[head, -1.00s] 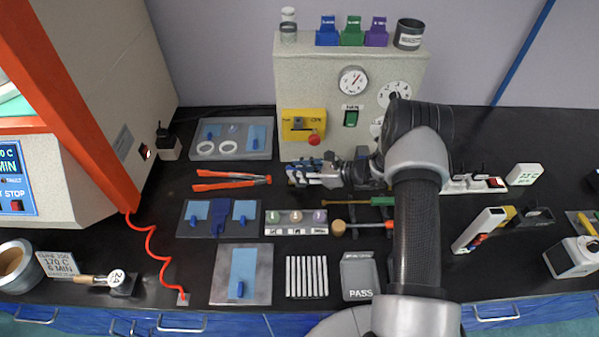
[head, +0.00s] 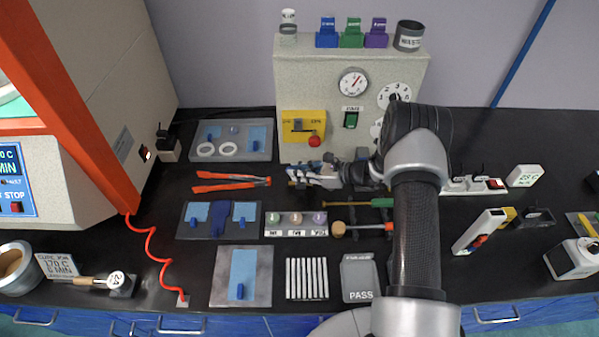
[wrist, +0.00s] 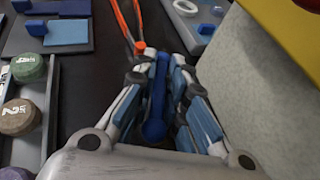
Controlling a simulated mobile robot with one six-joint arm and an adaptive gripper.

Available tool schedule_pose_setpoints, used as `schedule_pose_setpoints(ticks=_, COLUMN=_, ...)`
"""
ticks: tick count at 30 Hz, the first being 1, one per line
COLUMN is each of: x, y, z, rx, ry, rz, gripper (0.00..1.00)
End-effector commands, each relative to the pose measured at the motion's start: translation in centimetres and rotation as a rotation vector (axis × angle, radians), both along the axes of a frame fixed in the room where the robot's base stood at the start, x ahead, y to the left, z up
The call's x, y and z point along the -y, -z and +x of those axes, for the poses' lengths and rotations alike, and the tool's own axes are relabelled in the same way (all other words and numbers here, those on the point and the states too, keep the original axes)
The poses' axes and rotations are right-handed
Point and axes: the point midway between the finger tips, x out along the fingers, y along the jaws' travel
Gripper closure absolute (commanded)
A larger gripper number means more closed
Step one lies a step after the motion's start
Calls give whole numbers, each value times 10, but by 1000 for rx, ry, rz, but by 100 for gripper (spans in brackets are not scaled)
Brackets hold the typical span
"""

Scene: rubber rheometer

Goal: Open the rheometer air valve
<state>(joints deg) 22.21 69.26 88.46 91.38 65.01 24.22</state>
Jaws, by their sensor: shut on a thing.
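The yellow air valve panel (head: 290,117) is on the front of the grey cabinet. A dark lever part and a red knob (head: 315,141) show on it. My gripper (head: 290,174) is in front of the cabinet, low over the bench, below and apart from the red knob, pointing left. In the wrist view my gripper (wrist: 160,60) has its white and blue fingers close around a blue bar with a rounded end (wrist: 154,128). The panel (wrist: 290,30) shows at the upper right there. What the bar belongs to is unclear.
The cabinet wall (head: 345,140) is close behind my gripper. Orange-handled tongs (head: 232,182) lie to the left, a grey tray (head: 255,155) behind them. Colored sample discs (head: 296,219) in a holder stand in front. A green-handled tool (head: 370,202) lies in front right.

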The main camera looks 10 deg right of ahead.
Motion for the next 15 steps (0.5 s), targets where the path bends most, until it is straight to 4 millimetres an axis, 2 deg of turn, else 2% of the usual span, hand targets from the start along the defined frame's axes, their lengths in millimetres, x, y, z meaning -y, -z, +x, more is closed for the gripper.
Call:
schedule_pose_setpoints(ticks=8, x=0, y=2, z=1, rx=4, ry=-122, rz=0, gripper=100)
schedule_pose_setpoints(ticks=15, x=0, y=0, z=0, rx=0, ry=-133, rz=0, gripper=100)
